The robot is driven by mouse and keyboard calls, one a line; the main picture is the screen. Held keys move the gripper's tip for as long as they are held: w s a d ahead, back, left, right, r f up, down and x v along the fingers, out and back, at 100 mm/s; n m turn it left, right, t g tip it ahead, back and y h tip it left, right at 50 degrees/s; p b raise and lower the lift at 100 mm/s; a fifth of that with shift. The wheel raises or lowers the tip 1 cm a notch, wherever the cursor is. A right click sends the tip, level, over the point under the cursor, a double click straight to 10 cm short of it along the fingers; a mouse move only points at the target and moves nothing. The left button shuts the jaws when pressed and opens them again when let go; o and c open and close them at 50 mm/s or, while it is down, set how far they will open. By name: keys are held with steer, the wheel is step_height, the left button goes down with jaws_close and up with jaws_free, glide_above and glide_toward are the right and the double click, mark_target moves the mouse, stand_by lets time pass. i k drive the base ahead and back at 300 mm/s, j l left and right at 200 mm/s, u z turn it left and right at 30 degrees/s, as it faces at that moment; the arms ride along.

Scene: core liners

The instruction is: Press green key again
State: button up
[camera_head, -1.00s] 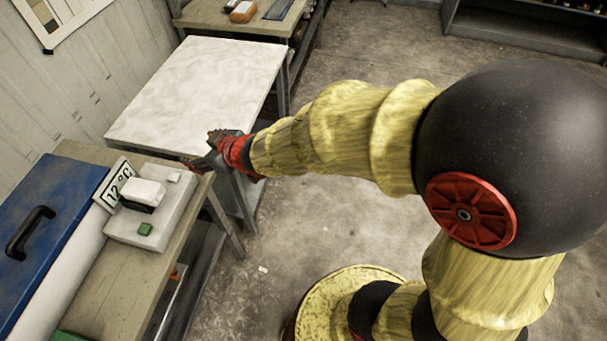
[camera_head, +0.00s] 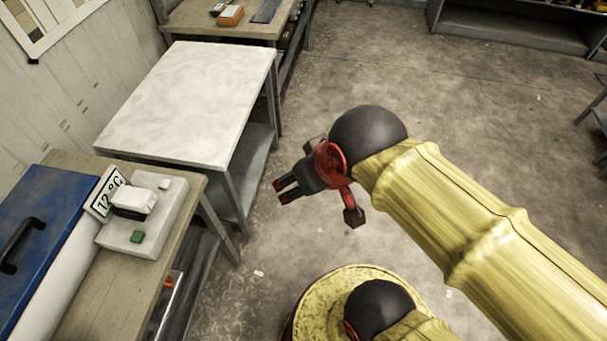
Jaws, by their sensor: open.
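A small green key (camera_head: 137,237) sits on the front part of a pale grey panel (camera_head: 168,217) on the wooden bench at the left. A white block with a dark side (camera_head: 134,201) and a smaller pale key (camera_head: 165,184) are on the same panel. A sign reading "12 °C" (camera_head: 106,192) leans behind it. My gripper (camera_head: 280,192) is open and empty, with its dark, red-tipped fingers pointing left over the floor. It is well to the right of the panel and apart from the green key. Nothing hides the green key.
A blue-lidded box with a black handle (camera_head: 45,222) stands left of the panel. A white-topped table (camera_head: 190,105) stands behind the bench. Another bench (camera_head: 200,20) holds an orange-and-white block (camera_head: 230,16). Floor between my gripper and the bench is clear.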

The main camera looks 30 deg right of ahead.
mark_target(138, 237)
steer(key=j+u, duration=0.1)
steer(key=u, duration=0.3)
steer(key=j+u, duration=0.1)
steer(key=u, duration=0.65)
steer(key=i+j, duration=0.05)
